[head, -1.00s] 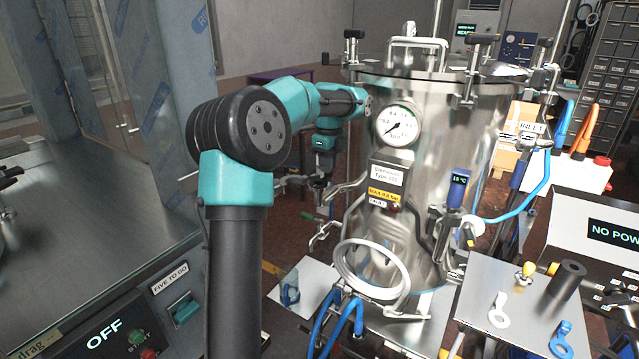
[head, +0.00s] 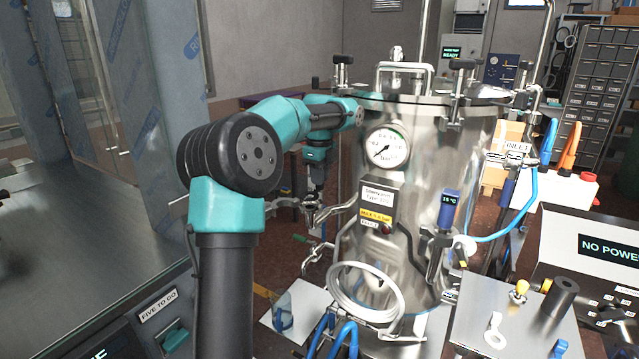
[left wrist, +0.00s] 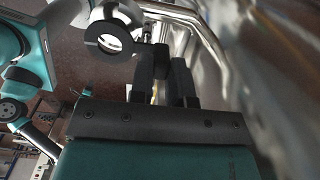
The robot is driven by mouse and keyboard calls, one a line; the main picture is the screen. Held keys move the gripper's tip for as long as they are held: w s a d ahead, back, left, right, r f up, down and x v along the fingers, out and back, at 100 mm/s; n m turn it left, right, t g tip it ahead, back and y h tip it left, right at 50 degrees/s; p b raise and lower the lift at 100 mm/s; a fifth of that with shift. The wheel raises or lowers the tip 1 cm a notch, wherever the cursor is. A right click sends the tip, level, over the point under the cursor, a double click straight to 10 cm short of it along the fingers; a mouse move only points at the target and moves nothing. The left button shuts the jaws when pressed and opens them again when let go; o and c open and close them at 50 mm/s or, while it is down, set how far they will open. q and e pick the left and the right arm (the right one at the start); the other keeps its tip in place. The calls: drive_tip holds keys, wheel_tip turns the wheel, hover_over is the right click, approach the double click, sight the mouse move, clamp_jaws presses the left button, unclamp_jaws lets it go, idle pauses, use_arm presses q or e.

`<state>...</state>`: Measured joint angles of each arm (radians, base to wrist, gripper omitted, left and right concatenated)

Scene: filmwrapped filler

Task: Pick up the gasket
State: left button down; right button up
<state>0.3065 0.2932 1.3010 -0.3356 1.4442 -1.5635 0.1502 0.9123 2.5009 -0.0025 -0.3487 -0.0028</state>
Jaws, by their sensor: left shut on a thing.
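My left gripper (head: 316,190) hangs down at the left side of the steel vessel (head: 455,190), beside small metal pipe fittings (head: 309,214). A dark ring with a pale centre (left wrist: 104,50) is just left of the fingertips there. I cannot tell for sure which thing is the gasket. My right gripper is out of view.
The vessel carries a pressure gauge (head: 388,147) and several clamps. Blue hoses (head: 346,338) rise near its foot, and another blue hose (head: 530,205) runs at its right. A steel bench (head: 95,260) with film-covered panels fills the left. A metal bench plate (head: 530,315) stands at lower right.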

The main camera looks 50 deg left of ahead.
use_arm(q)
drive_tip(key=shift+s+d+r, duration=0.3)
drive_tip(key=shift+s+d, duration=0.05)
drive_tip(key=s+d+r, duration=0.1)
drive_tip(key=s+d, duration=0.9)
drive_tip(key=d, duration=0.1)
drive_tip(key=shift+d+r, duration=0.15)
drive_tip(key=shift+d, duration=0.05)
